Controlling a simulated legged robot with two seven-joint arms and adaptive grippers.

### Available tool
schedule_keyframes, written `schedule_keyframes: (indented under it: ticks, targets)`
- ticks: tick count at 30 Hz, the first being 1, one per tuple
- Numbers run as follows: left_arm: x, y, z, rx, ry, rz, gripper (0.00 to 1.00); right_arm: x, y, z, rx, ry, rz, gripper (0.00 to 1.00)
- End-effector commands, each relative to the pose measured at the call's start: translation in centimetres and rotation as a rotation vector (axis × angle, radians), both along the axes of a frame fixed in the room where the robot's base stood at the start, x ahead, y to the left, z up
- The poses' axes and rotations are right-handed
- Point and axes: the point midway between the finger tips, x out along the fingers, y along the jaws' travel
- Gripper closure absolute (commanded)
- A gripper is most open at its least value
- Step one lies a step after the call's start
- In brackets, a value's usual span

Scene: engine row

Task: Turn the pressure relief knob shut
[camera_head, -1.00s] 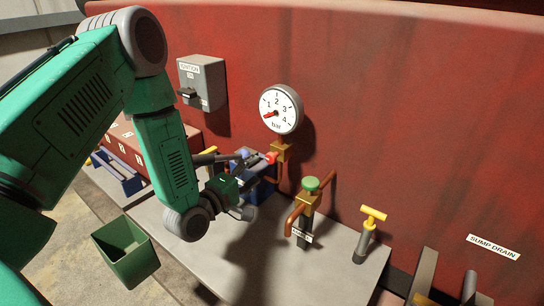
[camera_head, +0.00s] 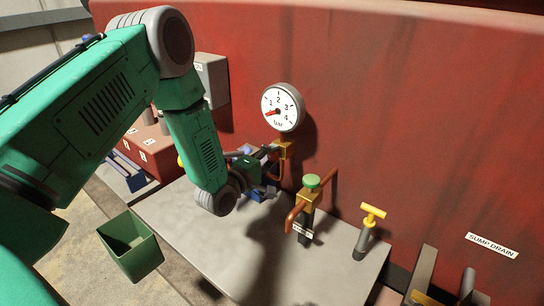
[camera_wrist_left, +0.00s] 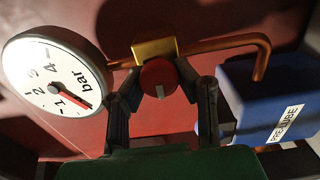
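A round red knob (camera_wrist_left: 158,77) with a pale mark on its face sits on a brass fitting (camera_wrist_left: 154,49) in the left wrist view. The fitting is below the bar gauge (camera_head: 283,108), whose red needle points a little below 1. My left gripper (camera_head: 272,153) is at this fitting in the head view and hides the knob there. In the left wrist view its two fingers stand on either side of the knob, apart, with the tips close to its rim. Whether they touch it I cannot tell. My right gripper is not in view.
A blue box (camera_wrist_left: 262,100) labelled PRE-LUBE is beside the fingers. A green-knobbed brass valve (camera_head: 311,190) and a yellow T-handle (camera_head: 373,213) stand to the right on the grey ledge. A green bin (camera_head: 131,247) is at the lower left. The red engine wall (camera_head: 420,110) is behind.

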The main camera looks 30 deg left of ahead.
Motion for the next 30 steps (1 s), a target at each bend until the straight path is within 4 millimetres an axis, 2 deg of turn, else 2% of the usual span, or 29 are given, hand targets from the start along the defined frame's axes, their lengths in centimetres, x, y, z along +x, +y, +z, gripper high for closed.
schedule_keyframes:
  ticks: [1,8,14,30]
  targets:
    - [-0.1,-0.5,-0.2,-0.004,0.006,-0.012,1.0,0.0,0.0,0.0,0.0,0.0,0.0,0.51]
    - [-0.2,-0.6,-0.4,0.014,0.008,-0.018,1.0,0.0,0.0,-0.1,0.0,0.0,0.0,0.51]
    - [-0.2,-0.7,-0.6,0.095,0.006,-0.019,1.0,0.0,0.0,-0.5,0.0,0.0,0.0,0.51]
    - [-0.3,-0.7,-0.9,0.569,-0.025,-0.022,1.0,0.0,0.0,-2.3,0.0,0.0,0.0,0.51]
